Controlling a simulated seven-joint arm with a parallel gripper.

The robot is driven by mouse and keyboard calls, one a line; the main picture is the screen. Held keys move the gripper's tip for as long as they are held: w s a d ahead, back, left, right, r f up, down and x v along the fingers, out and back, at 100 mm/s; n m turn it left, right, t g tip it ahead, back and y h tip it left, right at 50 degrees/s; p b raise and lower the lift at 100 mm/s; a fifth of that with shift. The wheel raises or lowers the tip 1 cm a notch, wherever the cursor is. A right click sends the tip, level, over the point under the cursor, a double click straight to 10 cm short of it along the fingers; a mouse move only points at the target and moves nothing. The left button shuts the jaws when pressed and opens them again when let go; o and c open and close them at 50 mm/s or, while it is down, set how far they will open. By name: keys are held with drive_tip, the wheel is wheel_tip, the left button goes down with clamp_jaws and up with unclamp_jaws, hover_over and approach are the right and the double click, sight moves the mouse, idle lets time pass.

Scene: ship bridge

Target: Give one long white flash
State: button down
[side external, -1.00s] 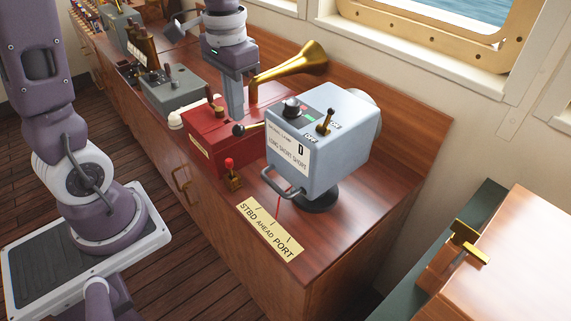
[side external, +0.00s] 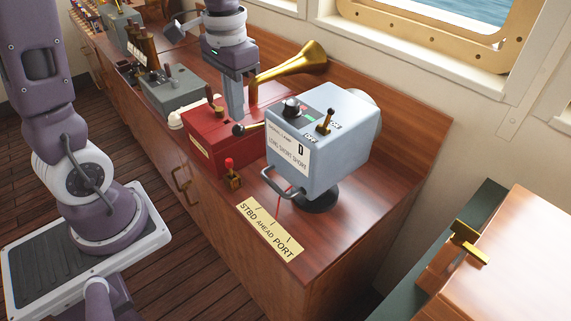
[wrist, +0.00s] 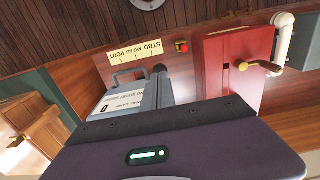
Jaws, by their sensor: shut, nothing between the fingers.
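The signal lamp (side external: 345,140) is a pale blue-grey box on a dark round foot at the near end of the wooden console. Its face reads 0 and LONG SHORT SHORT. On its top are a black knob (side external: 292,107), a small green patch and a brass lever (side external: 325,122) between ON and OFF labels; I cannot tell the lever's setting. A grey handle sticks out in front. My gripper (side external: 235,112) points down, shut and empty, over the red box, left of the lamp and apart from the lever. The lamp also shows in the wrist view (wrist: 112,103), partly hidden by my gripper.
A red box (side external: 205,140) with a brass horn (side external: 300,64) stands left of the lamp. Grey control boxes (side external: 172,92) stand farther back. The console's near right corner is clear.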

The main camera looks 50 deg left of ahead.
sight(238, 125)
drive_tip(key=shift+f, duration=0.25)
drive_tip(key=shift+f, duration=2.65)
drive_tip(key=shift+r, duration=0.1)
idle(0.6)
drive_tip(key=shift+r, duration=1.65)
